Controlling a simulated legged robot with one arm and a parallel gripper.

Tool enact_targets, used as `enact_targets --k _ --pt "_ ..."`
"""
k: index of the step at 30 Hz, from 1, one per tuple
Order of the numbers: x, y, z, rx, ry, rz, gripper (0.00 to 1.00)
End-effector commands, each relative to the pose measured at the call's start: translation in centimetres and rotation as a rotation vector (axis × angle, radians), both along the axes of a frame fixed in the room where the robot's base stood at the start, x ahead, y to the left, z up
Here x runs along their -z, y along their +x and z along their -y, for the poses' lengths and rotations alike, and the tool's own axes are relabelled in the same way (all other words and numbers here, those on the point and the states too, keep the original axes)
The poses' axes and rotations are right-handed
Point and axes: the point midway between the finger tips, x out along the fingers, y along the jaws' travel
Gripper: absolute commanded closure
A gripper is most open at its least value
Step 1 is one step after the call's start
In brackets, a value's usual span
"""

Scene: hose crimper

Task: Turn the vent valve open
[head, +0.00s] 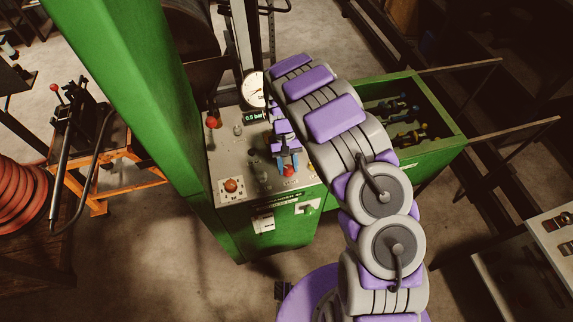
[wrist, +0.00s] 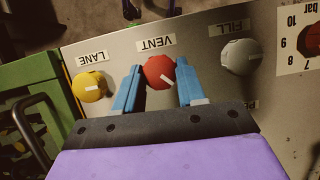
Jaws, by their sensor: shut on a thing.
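The vent valve is a round red knob (wrist: 159,72) with a white pointer line, under a VENT label (wrist: 156,42) that appears upside down in the wrist view. Its pointer slants toward the lower right there. My gripper (wrist: 155,88) has its two blue fingers on either side of the red knob, shut on it. In the head view my gripper (head: 288,160) reaches down to the grey panel, with the red knob (head: 289,170) showing at its fingertips.
A yellow LANE knob (wrist: 90,86) and a grey FILL knob (wrist: 241,55) flank the vent knob. A pressure gauge (head: 254,90) and a small display reading about 0.0 bar (head: 254,117) stand behind. A green drawer of tools (head: 440,147) lies right of the panel.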

Motion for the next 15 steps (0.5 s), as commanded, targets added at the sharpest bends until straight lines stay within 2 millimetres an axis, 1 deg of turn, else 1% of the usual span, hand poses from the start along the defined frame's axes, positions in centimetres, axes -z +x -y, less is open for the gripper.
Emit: enact_targets --k 15 --pt "-0.1 -0.13 0.14 0.475 0.0 -0.002 0.91"
